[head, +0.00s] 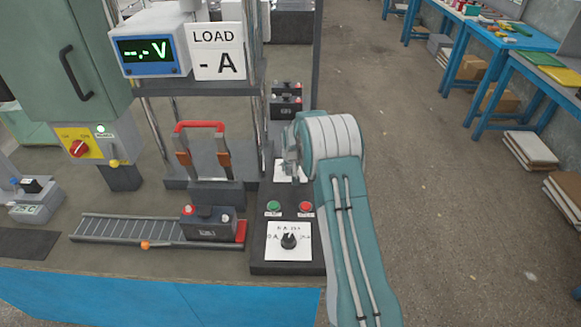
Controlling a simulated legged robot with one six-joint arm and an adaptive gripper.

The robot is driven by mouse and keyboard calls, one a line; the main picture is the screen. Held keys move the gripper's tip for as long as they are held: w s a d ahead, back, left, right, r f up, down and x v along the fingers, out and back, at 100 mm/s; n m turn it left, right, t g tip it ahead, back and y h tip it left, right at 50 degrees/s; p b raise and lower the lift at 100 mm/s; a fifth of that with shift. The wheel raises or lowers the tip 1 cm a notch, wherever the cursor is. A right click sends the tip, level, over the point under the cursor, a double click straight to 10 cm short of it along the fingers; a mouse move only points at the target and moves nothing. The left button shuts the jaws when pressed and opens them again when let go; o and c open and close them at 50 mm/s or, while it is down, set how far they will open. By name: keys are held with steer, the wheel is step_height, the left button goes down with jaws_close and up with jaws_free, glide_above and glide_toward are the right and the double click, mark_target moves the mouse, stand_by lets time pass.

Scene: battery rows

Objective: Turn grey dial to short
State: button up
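My gripper (291,158) is in the head view, small and partly hidden by my teal and white arm. It points down over the far white plate (282,176) on the dark control panel (258,255). The grey dial is not clearly seen; my gripper covers much of that far plate. I cannot tell whether the fingers are open, shut or touching a dial. A black dial (288,241) sits on a nearer white plate (273,254) with small markings around it. The word "short" cannot be read on either plate.
Green (273,207) and red (306,207) buttons lie between the plates. A battery (207,223) sits on a roller track (128,228), below a red-handled clamp fixture (200,127). A meter (148,50) and a LOAD sign (217,52) stand behind. The floor at right is open.

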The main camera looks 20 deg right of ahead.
steer(key=shift+f+n, duration=0.15)
steer(key=shift+n, duration=0.25)
jaws_close()
steer(key=n+y, duration=0.1)
steer(key=n, duration=0.2)
steer(key=shift+s+y, duration=0.1)
steer(key=shift+y, duration=0.2)
steer(key=shift+f+n+g+y, duration=0.15)
steer(key=shift+n+y, duration=0.3)
steer(key=shift+n, duration=0.85)
steer(key=shift+r+n+g+y, duration=0.1)
steer(key=shift+n+g+y, duration=0.25)
steer(key=shift+n, duration=0.95)
steer(key=o, duration=1.1)
jaws_free()
steer(key=shift+f, duration=0.1)
steer(key=shift+r, duration=0.3)
steer(key=v, duration=1.1)
steer(key=shift+s+d+r, duration=0.15)
steer(key=shift+d+r, duration=0.05)
steer(key=shift+d, duration=0.1)
